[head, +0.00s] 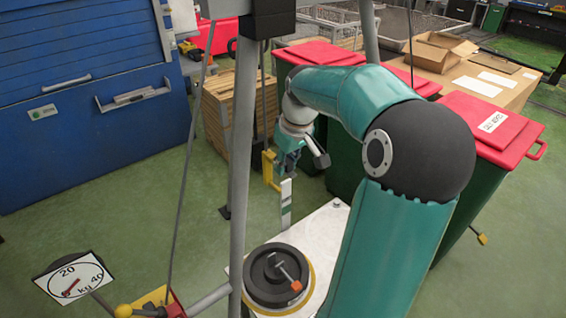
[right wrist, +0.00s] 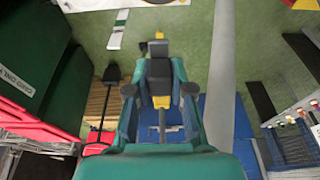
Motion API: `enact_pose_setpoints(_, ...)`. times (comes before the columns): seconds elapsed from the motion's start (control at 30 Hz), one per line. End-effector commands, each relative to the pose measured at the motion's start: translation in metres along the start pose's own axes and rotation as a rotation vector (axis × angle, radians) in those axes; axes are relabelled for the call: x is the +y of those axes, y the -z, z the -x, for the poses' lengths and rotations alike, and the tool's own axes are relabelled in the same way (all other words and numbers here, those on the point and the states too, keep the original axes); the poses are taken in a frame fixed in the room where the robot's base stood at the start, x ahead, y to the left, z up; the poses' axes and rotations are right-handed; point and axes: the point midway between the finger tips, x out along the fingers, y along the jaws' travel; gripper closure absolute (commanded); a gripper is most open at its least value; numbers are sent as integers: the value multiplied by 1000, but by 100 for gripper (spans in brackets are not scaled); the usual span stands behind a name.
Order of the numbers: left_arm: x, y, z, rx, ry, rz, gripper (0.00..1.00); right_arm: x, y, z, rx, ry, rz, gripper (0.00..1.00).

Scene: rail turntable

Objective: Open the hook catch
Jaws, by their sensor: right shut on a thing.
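A yellow catch piece (head: 268,168) stands upright beside a white and green post (head: 286,203), near the middle of the head view. My right gripper (head: 286,160) reaches down to it from the upper right and is shut on it. In the right wrist view my right gripper (right wrist: 160,98) points away from the camera, with a bit of yellow (right wrist: 161,102) between its fingers. The fingers and my arm hide part of the catch, so its exact hook shape and whether it is latched cannot be told. My left gripper is not in view.
Grey frame posts (head: 240,150) stand close left of the gripper. A dial (head: 75,278) is at lower left. Red-lidded green bins (head: 490,125) stand right; green floor (head: 120,190) is open left.

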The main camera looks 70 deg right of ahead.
Motion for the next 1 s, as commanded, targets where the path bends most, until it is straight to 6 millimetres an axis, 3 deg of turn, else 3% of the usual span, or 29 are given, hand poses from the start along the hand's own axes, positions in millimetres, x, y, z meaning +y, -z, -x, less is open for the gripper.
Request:
enact_pose_setpoints(0.17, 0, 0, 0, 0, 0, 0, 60, 1, 3, 4, 14, -2, -3, 100)
enact_pose_setpoints(0.2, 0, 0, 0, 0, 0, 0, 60, 1, 3, 4, 15, -2, -3, 75)
enact_pose_setpoints(0.33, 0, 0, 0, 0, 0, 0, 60, 2, 2, 3, 11, -2, -4, 54)
enact_pose_setpoints(0.73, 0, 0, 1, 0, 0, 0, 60, 3, -1, 6, 5, -3, -5, 52)
enact_pose_setpoints(1.0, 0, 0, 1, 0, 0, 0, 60, 4, 0, 44, 9, -5, -6, 52)
